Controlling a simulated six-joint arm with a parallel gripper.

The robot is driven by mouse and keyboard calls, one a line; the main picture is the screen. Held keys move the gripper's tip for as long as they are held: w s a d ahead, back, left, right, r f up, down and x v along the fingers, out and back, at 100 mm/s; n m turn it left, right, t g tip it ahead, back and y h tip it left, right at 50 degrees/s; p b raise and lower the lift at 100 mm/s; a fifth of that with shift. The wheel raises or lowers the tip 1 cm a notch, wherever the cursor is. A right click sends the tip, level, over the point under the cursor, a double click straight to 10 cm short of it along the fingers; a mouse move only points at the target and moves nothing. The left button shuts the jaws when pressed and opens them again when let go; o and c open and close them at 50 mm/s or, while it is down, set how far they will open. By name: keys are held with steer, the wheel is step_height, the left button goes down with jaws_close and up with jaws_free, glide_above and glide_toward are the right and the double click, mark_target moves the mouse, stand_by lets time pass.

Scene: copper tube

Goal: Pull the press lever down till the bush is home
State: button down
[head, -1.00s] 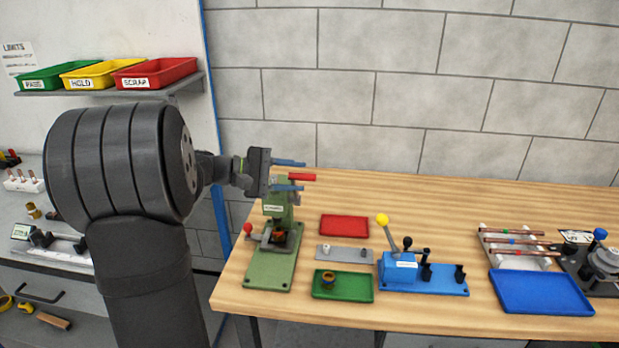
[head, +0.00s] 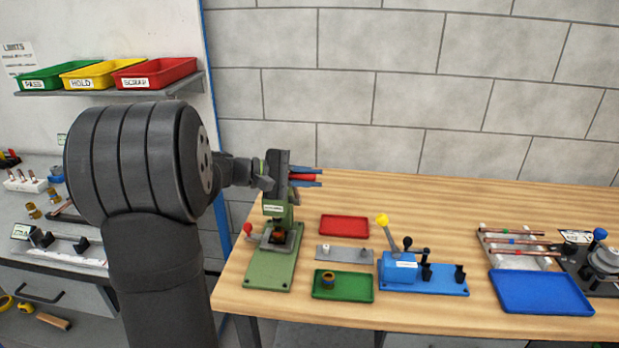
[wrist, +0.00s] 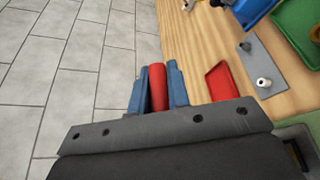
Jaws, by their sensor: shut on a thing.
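The green press (head: 270,268) stands at the left end of the wooden bench. Its red lever handle (head: 303,178) sticks out to the right near the top of the press. My gripper (head: 307,178) is at the handle, its blue fingers above and below it. In the wrist view the red handle (wrist: 158,88) lies between the two blue fingers, which are shut on it. A brownish piece (head: 278,236) sits in the lower part of the press; whether it is the bush, and how deep it is, I cannot tell.
Right of the press are a red tray (head: 344,226), a grey plate (head: 343,253) and a green tray (head: 342,286) with a brass ring. A blue fixture (head: 425,280) with a yellow-knobbed lever stands further right, then a blue tray (head: 541,291).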

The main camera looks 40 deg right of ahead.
steer(key=shift+a, duration=0.1)
steer(key=shift+s+a+f+m+h, duration=0.3)
steer(key=shift+s+a+f+m, duration=0.1)
steer(key=shift+s+m, duration=0.1)
steer(key=s+a+f+m+h, duration=0.2)
steer(key=s+a+f+m, duration=0.1)
steer(key=f, duration=0.6)
steer(key=shift+s+a+m, duration=0.25)
steer(key=shift+a+m, duration=0.05)
steer(key=shift+m, duration=0.4)
steer(key=c, duration=1.4)
jaws_free()
steer(key=shift+o, duration=0.2)
steer(key=shift+a, duration=0.1)
